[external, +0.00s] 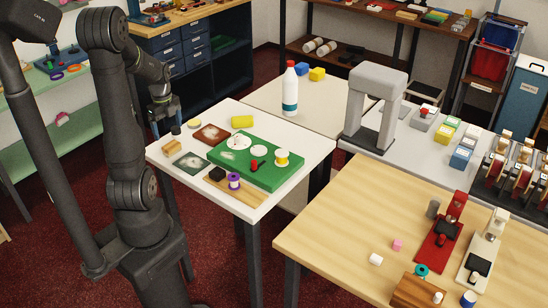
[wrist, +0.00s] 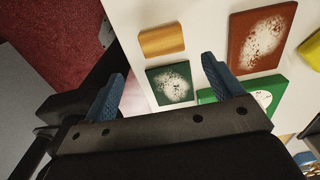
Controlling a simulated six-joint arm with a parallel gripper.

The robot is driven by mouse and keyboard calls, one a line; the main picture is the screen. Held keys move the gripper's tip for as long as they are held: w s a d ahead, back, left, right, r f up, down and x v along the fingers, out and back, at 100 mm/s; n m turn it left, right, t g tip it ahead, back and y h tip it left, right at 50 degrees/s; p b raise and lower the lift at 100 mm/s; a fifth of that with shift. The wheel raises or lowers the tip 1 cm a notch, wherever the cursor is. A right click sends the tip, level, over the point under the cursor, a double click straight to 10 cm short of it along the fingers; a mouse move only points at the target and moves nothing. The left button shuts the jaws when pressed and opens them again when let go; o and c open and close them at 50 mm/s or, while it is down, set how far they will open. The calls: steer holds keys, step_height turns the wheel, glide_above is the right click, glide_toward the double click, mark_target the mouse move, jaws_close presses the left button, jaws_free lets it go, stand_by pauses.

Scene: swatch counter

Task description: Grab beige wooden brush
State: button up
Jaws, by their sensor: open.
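The beige wooden brush appears to be the small tan wooden block (external: 168,147) near the left corner of the white table; its bristles cannot be made out. It also shows in the wrist view (wrist: 161,41), at top centre, lying flat. My gripper (external: 166,130) is above that table corner, apart from the block and empty. In the wrist view its two blue fingers (wrist: 160,73) are spread wide. The block lies beyond the fingertips, between their lines.
A dark green speckled swatch (external: 191,165) lies beside the block, and a red-brown one (external: 211,134) lies farther back. A green board (external: 257,165) holds round pieces and a red knob. A purple spool (external: 234,181) stands at the front. A white bottle (external: 290,90) stands behind.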

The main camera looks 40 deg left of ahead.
mark_target(171, 145)
steer(key=shift+w+a+f, duration=0.1)
steer(key=shift+a+f, duration=0.05)
steer(key=shift+f, duration=2.05)
steer(key=shift+w+a+f, duration=0.1)
steer(key=shift+a+f, duration=0.05)
steer(key=shift+f, duration=2)
steer(key=c, duration=1.1)
steer(key=shift+o, duration=0.2)
